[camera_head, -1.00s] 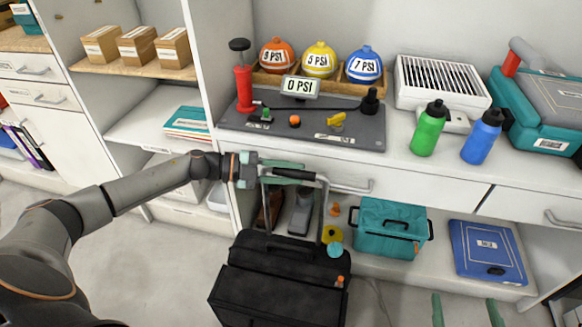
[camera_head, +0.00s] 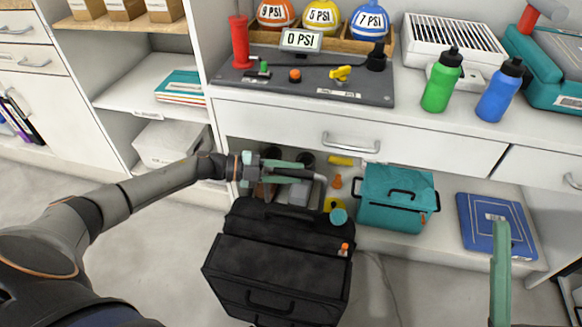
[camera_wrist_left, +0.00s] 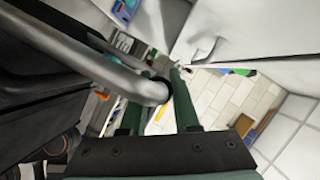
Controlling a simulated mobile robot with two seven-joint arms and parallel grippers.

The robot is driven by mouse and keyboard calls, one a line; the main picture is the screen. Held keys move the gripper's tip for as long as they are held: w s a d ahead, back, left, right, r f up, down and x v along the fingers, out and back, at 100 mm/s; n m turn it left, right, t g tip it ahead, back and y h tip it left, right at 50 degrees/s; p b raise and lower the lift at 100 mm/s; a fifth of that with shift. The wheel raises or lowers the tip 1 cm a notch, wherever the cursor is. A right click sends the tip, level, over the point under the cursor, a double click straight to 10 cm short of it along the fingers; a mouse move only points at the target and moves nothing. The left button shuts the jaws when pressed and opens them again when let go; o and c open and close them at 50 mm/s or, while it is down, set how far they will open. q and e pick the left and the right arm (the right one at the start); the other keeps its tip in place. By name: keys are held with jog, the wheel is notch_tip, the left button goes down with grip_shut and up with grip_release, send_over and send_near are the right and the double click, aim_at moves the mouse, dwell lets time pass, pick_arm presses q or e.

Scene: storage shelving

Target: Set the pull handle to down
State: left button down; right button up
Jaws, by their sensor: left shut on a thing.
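The pull handle (camera_head: 302,174) is a grey bar with a dark grip, low over the top of a black wheeled tool case (camera_head: 278,265) on the floor. My left gripper (camera_head: 291,171) is shut on the handle's crossbar. In the left wrist view the handle (camera_wrist_left: 90,52) runs in from the upper left and ends between the green fingers of the left gripper (camera_wrist_left: 158,105). The handle's posts are mostly hidden by the gripper and the case. One green finger of my right gripper (camera_head: 500,270) shows at the lower right, apart from everything.
A teal tool bag (camera_head: 385,205), a blue case (camera_head: 480,240) and small items lie on the low shelf behind the case. The drawer front (camera_head: 270,125) and counter overhang this shelf. Open floor (camera_head: 150,240) lies left of the case.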

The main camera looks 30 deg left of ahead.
pick_arm(q)
notch_tip(320, 180, down, 5)
jog(key=b, duration=0.2)
jog(key=shift+b, duration=0.3)
pick_arm(e)
jog(key=f, duration=0.3)
jog(key=shift+w+a+f, duration=0.1)
jog(key=shift+a+f, duration=0.1)
jog(key=shift+f, duration=0.15)
pick_arm(q)
jog(key=c, duration=0.7)
grip_release()
jog(key=shift+o, duration=0.3)
jog(key=p+v, duration=0.2)
jog(key=v, duration=1)
jog(key=shift+a+r+p, duration=0.15)
jog(key=shift+a+p, duration=0.15)
jog(key=shift+p, duration=0.1)
pick_arm(e)
jog(key=shift+d+r, duration=0.15)
jog(key=shift+r, duration=0.65)
jog(key=shift+d+r, duration=0.1)
jog(key=shift+r, duration=0.65)
pick_arm(q)
jog(key=shift+s, duration=0.1)
